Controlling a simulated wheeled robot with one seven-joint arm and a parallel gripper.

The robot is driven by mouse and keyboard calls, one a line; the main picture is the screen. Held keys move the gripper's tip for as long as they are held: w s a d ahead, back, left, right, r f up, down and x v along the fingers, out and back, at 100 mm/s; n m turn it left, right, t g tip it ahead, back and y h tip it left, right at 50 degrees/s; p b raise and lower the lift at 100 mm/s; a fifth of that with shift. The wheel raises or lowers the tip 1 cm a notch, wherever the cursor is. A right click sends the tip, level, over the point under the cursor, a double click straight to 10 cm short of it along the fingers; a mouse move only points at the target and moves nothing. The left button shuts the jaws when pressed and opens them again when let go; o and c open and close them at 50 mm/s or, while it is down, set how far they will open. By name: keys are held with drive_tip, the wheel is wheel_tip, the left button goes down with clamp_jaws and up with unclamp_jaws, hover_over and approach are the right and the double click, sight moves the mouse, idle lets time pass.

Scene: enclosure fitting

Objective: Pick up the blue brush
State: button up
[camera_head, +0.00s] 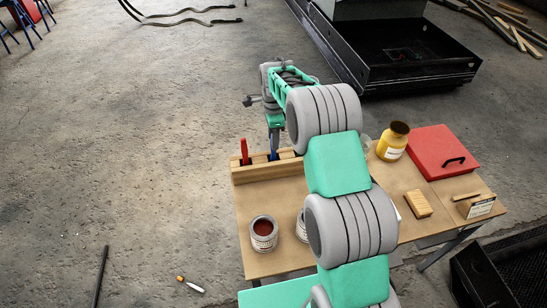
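The blue brush (273,155) stands upright in a wooden holder (255,174) at the back left of the table. Only a narrow blue strip of it shows. My gripper (274,138) points down right above the blue brush, at its upper end. The fingers are small and partly merge with the brush, so I cannot tell whether they are open or closed on it. A red brush (244,150) stands in the same holder to the left.
An open paint can (264,235) and a second can (302,228) stand in front of the holder. My arm hides the table's middle.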

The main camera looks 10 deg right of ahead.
sight(274, 159)
wheel_tip(274, 159, down, 4)
drive_tip(key=shift+p, duration=0.5)
drive_tip(key=shift+c, duration=0.6)
clamp_jaws()
